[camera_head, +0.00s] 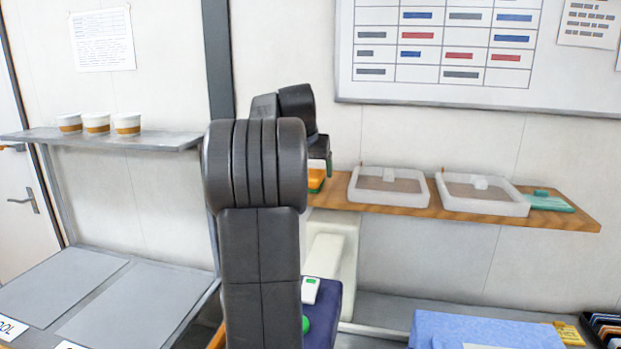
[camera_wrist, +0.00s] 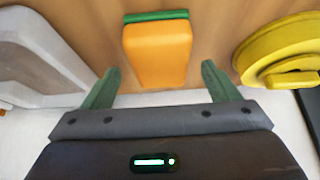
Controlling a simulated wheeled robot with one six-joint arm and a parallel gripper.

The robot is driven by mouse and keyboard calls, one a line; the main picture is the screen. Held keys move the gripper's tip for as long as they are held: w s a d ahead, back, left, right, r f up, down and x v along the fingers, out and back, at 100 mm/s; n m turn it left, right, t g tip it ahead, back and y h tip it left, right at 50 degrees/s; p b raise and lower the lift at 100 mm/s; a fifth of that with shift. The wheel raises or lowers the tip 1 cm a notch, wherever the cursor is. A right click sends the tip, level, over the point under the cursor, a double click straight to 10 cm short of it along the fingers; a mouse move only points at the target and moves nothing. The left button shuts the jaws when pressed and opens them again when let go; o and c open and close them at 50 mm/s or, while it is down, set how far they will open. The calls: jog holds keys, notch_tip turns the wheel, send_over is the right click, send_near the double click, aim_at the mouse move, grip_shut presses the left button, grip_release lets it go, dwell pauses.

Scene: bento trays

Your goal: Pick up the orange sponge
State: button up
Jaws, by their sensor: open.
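The orange sponge (camera_wrist: 157,55) lies on the wooden shelf, with a green strip along its far edge in the wrist view. It also shows partly in the head view (camera_head: 315,179), mostly hidden behind my arm. My gripper (camera_wrist: 158,80) is open, its two green fingers apart. The near part of the sponge lies roughly between the fingertips in the picture, with a gap on each side. I cannot tell the exact height between them. In the head view my gripper (camera_head: 325,158) is near the left end of the shelf, mostly hidden by my arm.
A yellow coiled thing (camera_wrist: 284,50) lies right of the sponge in the wrist view; a pale tray (camera_wrist: 40,58) is at left. Bare wood separates sponge and neighbours.

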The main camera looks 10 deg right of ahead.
aim_at(310, 174)
jog(key=shift+x, duration=1.4)
jog(key=shift+a, duration=0.1)
jog(key=shift+f, duration=0.2)
jog(key=shift+c, duration=0.4)
jog(key=c, duration=1)
